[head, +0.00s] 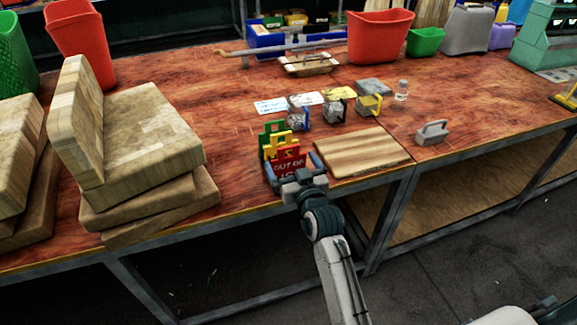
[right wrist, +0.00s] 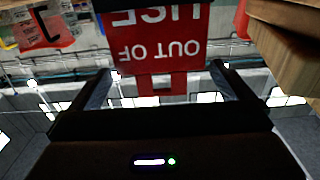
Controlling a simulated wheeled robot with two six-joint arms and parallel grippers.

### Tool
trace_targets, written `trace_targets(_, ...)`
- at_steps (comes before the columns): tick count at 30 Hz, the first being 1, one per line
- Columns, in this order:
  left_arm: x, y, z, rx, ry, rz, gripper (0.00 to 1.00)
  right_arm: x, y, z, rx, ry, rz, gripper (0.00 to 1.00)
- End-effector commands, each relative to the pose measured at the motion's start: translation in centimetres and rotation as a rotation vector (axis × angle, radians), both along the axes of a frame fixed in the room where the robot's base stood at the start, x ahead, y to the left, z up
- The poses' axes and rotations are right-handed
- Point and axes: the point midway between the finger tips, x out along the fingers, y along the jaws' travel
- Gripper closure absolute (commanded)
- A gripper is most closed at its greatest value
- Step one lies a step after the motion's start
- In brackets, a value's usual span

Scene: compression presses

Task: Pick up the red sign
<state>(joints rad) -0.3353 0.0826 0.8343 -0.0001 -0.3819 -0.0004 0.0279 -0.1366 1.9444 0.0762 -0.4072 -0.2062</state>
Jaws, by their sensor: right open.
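The red sign (head: 288,162) stands near the front edge of the wooden table, with green and yellow signs (head: 272,140) right behind it. It has white "OUT OF USE" lettering. In the right wrist view the red sign (right wrist: 155,45) appears upside down, with its narrow lower part (right wrist: 160,84) between my fingers. My right gripper (head: 288,178) is open at the sign, one finger on either side, and a gap shows between each finger and the narrow part. My left gripper is not in view.
Wooden blocks (head: 150,130) are stacked to the left of the signs. A flat wooden board (head: 362,152) lies close on the right. Small metal presses (head: 335,112) stand behind. A grey-handled block (head: 433,132) sits farther right. The table front edge runs beneath my right arm.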

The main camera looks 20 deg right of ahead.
Motion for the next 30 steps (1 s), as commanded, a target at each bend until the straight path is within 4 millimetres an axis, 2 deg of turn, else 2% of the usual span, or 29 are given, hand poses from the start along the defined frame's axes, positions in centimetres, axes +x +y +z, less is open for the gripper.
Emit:
trace_targets(7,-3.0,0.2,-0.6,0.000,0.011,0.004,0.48,2.9,0.1,0.6,-0.002,0.000,0.000,0.00)
trace_targets(12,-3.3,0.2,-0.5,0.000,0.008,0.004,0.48,4.6,0.2,0.4,-0.001,-0.001,0.000,0.00)
trace_targets(20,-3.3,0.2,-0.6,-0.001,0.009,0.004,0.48,4.8,0.2,0.3,0.000,0.000,-0.001,0.00)
trace_targets(25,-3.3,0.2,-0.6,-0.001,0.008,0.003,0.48,4.8,0.2,0.3,0.000,0.000,-0.001,0.33)
trace_targets(30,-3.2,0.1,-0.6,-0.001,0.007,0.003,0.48,4.8,0.2,0.3,0.000,0.000,-0.001,0.33)
